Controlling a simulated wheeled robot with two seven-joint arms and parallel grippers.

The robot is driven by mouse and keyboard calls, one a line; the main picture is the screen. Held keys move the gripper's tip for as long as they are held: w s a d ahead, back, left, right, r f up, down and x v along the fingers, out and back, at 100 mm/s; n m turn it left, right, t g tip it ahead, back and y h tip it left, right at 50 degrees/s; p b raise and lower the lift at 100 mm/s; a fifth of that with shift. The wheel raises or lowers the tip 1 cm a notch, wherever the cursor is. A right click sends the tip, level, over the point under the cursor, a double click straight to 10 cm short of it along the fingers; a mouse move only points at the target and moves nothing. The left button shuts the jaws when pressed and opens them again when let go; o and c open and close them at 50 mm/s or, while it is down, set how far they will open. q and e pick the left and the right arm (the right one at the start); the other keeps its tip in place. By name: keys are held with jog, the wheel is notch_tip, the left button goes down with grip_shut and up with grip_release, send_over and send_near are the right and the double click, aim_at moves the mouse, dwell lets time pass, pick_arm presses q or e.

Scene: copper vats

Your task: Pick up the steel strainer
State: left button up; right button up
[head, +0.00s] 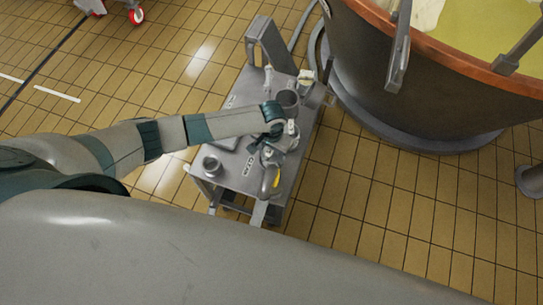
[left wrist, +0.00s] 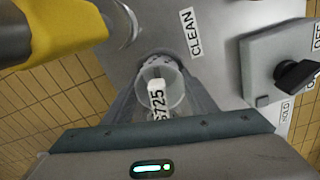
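A small grey, round, cup-like steel piece with a dotted rim, which looks like the steel strainer (left wrist: 160,73), shows between the fingers of my left gripper (left wrist: 162,92) in the left wrist view. A white tag marked S725 shows at its middle. The fingertips lie on either side of it; I cannot tell whether they press on it. In the head view my left gripper (head: 272,150) is low over the cart top, and the strainer is hard to make out there. My right gripper is not in view.
A box with a black knob (left wrist: 297,73) is close on the right. A copper-rimmed vat (head: 400,90) stands right of the cart.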

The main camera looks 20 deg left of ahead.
pick_arm(q)
jog(key=shift+r, duration=0.1)
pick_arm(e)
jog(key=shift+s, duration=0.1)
pick_arm(q)
jog(key=shift+r, duration=0.2)
notch_tip(320, 180, up, 10)
jog(key=shift+f, duration=0.25)
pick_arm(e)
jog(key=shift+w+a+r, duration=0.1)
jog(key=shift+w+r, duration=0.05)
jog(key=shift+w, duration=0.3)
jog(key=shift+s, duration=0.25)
